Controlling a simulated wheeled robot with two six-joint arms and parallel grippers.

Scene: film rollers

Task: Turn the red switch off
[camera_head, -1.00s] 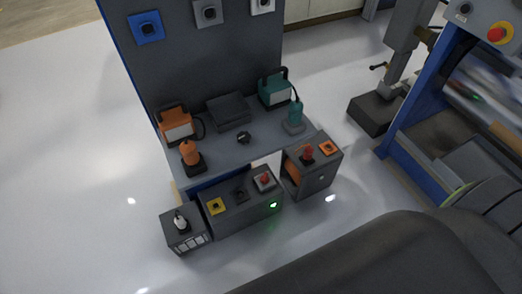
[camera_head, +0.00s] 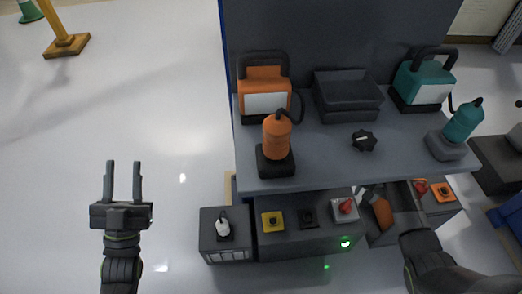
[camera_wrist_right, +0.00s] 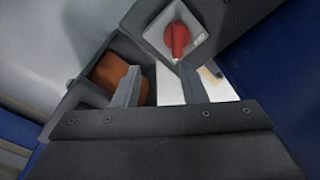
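A red switch (camera_head: 345,206) sits on a light square plate on top of the low dark control box (camera_head: 290,238). A green light (camera_head: 346,243) glows on the box's front. In the right wrist view the red switch (camera_wrist_right: 176,40) shows on its plate, beyond the fingertips and nearer the right-hand finger. My right gripper (camera_head: 385,188) is open and empty, just right of the switch; contact cannot be told. It also shows in the wrist view (camera_wrist_right: 157,78). My left gripper (camera_head: 123,166) is open and empty over the floor at left.
A bench (camera_head: 330,165) above the control box carries orange and teal devices, a dark tray (camera_head: 346,95) and a black knob (camera_head: 364,140). Another box with red (camera_head: 421,187) and orange controls stands right.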

